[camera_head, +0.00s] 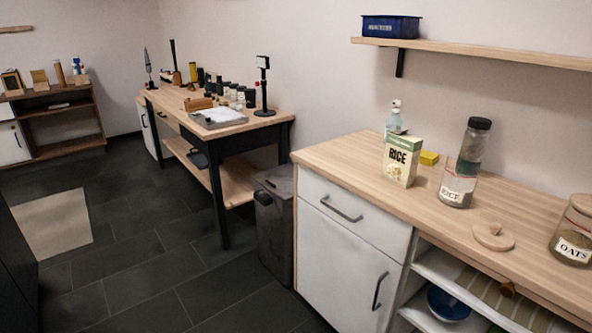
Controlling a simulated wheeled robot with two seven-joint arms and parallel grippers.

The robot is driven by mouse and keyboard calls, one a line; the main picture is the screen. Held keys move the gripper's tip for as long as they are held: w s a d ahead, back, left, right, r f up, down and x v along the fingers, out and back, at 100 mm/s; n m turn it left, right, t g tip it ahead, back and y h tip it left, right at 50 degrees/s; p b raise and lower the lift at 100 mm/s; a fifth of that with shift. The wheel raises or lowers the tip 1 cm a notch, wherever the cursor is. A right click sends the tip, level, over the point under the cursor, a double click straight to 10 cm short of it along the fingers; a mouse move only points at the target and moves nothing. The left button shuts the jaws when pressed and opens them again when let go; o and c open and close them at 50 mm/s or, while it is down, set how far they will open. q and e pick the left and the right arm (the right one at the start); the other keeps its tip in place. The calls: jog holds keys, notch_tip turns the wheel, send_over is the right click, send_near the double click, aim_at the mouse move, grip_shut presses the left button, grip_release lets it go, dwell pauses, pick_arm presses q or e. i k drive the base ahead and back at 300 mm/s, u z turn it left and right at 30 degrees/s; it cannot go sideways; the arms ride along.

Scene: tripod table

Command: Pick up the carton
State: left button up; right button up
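The carton (402,162) is a green and cream box with "RICE" printed on its front. It stands upright on the light wooden top of the white counter (335,151), toward the back. A spray bottle with a white head (394,117) is partly hidden behind it. A glass rice jar (458,185) is to its right. Neither of my grippers shows in the head view, so nothing is seen touching the carton.
A yellow block (429,158) lies behind the carton. A dark-lidded bottle (475,144), a round wooden lid (493,236) and an oats jar (573,232) are to the right. The counter's front left is clear. A shelf (480,52) hangs above. A grey bin (274,220) stands left.

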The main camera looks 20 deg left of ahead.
aim_at(402, 150)
jog(key=z, duration=0.5)
jog(key=k, duration=0.3)
jog(key=u, duration=1.3)
jog(key=i, duration=1.35)
jog(key=z, duration=0.9)
